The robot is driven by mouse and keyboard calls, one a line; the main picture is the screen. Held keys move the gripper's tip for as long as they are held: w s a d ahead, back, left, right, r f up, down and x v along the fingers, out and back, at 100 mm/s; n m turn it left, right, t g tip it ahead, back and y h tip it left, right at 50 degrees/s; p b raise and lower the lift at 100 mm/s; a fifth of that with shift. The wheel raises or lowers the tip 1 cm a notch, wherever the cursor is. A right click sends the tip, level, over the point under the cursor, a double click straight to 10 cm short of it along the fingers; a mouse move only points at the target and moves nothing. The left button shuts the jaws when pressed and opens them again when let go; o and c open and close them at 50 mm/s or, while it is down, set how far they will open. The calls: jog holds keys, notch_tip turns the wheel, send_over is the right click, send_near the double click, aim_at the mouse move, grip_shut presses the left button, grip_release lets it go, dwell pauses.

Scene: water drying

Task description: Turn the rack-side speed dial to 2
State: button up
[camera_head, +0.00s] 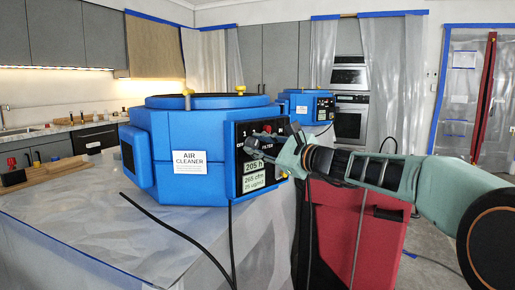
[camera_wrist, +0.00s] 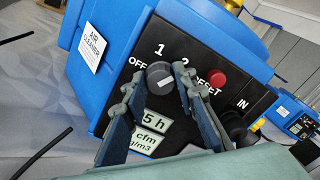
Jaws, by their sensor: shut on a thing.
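The near blue air cleaner (camera_head: 190,130) stands on a sheeted counter, its black control panel facing right. In the wrist view its speed dial (camera_wrist: 160,74) is a dark round knob with a pale mark, below the labels OFF, 1 and 2. I cannot tell which label the mark points at. My gripper (camera_wrist: 158,82) has one fingertip on either side of the dial and is shut on it. In the head view my gripper (camera_head: 264,143) is at the panel and hides the dial. A second blue air cleaner (camera_head: 302,104) stands behind.
A red reset button (camera_wrist: 217,78) and a black fitting (camera_wrist: 235,125) marked IN sit right of the dial. Black cables (camera_head: 175,230) run down the counter (camera_head: 80,230). A red cabinet (camera_head: 355,235) stands below my arm.

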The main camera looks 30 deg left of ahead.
jog(key=o, duration=1.2)
jog(key=shift+c, duration=0.2)
jog(key=shift+d, duration=0.1)
jog(key=v, duration=1.1)
jog(key=shift+d, duration=0.4)
jog(key=shift+r, duration=0.1)
